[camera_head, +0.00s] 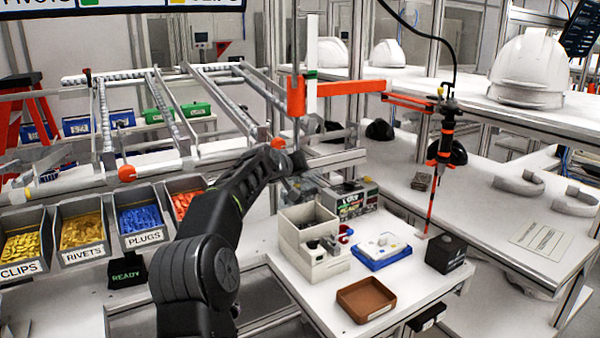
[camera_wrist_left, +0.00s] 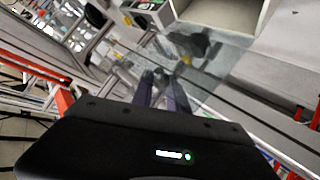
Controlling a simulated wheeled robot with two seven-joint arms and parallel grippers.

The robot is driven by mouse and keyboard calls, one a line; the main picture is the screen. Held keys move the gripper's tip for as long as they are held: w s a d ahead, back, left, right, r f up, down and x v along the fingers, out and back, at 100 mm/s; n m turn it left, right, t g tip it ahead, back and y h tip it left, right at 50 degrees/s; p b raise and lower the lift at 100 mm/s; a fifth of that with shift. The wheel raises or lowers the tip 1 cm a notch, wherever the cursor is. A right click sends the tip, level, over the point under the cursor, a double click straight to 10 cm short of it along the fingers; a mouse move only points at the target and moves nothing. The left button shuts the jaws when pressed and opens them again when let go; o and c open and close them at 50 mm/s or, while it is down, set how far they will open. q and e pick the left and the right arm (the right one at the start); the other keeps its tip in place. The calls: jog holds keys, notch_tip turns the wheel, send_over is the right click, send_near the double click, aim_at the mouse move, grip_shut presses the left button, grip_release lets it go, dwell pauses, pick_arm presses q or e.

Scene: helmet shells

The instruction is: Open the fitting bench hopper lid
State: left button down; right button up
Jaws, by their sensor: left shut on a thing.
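The fitting bench hopper looks like the cream open-topped box (camera_head: 322,268) on the white bench, with dark parts inside. In the left wrist view, a clear see-through panel (camera_wrist_left: 222,62), which looks like the lid, lies tilted beyond my fingers. My left arm reaches over from the left, and my left gripper (camera_head: 297,186) is above and behind the box. In the left wrist view my left gripper (camera_wrist_left: 167,80) is shut at the panel's near side; the exact part held is hard to make out. My right gripper is not in view.
A brown tray (camera_head: 366,300), a blue-and-white tray (camera_head: 382,250) and a black box (camera_head: 445,254) stand on the bench. Bins of clips, rivets and plugs (camera_head: 140,218) line the left. An orange-and-black hanging tool (camera_head: 440,150) is to the right. A grey labelled box (camera_head: 352,200) is behind.

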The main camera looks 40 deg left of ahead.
pick_arm(q)
jog(key=shift+s+a+f, duration=0.1)
jog(key=shift+a+f, duration=0.25)
jog(key=shift+f, duration=0.1)
jog(key=c, duration=1.7)
grip_release()
jog(key=o, duration=0.4)
jog(key=shift+a+f, duration=0.1)
jog(key=shift+c, duration=0.2)
jog(key=shift+r, duration=0.2)
jog(key=shift+s+d+r+b, duration=0.2)
jog(key=shift+s+d+b, duration=0.05)
jog(key=shift+s+b, duration=0.1)
jog(key=b+v, duration=0.2)
jog(key=v, duration=0.4)
jog(key=shift+d+b, duration=0.1)
jog(key=shift+b, duration=0.2)
jog(key=shift+s+d+r, duration=0.1)
jog(key=shift+s+r, duration=0.05)
jog(key=shift+s, duration=0.15)
